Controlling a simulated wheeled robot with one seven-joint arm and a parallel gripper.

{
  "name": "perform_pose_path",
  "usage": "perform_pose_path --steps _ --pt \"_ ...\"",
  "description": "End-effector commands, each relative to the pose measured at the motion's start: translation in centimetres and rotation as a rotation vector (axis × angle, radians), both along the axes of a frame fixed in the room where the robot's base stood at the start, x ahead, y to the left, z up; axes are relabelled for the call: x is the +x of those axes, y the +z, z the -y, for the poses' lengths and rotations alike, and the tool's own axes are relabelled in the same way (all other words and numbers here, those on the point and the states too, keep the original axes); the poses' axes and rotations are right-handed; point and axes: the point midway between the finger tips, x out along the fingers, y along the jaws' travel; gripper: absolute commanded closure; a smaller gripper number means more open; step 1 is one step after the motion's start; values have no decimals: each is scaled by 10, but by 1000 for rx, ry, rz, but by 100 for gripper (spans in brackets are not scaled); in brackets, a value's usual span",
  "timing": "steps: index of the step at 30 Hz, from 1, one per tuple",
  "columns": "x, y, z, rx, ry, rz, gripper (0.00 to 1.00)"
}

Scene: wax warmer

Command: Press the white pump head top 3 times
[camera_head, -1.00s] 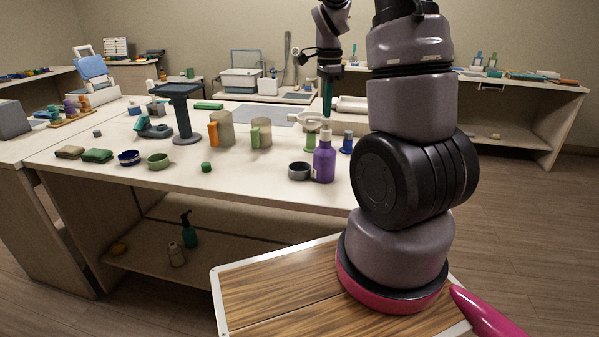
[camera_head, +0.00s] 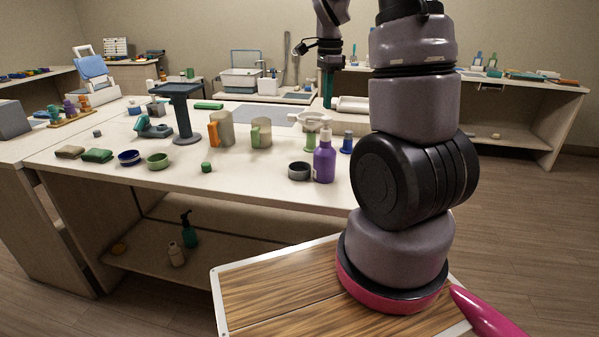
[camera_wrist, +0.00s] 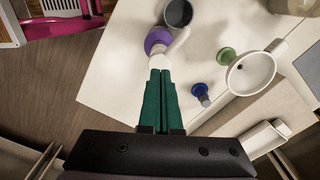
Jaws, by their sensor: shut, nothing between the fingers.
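The purple pump bottle (camera_head: 324,163) stands upright near the front right of the table, with its white pump head (camera_head: 325,137) on top. My gripper (camera_head: 328,106) has green fingers that point down and are shut with nothing between them. In the head view the fingertips are above the pump head with a visible gap. In the wrist view the closed fingertips (camera_wrist: 160,72) overlap the near edge of the white pump head (camera_wrist: 172,50), and the purple bottle (camera_wrist: 155,40) shows behind it. The overlap hides part of the head.
A dark grey bowl (camera_head: 299,171) stands close left of the bottle. Mugs (camera_head: 221,130) and a dark stand (camera_head: 182,110) are further left. The front table strip is mostly clear.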

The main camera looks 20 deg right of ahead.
Motion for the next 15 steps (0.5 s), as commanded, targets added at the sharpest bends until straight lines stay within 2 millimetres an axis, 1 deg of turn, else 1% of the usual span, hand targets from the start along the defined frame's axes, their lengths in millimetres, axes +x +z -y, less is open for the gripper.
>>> perform_pose_path --steps 1,9,15 --pt "0 6 0 -1 1 3 100" --pt "0 33 0 -1 0 2 100" --pt "0 48 0 -1 0 1 100"
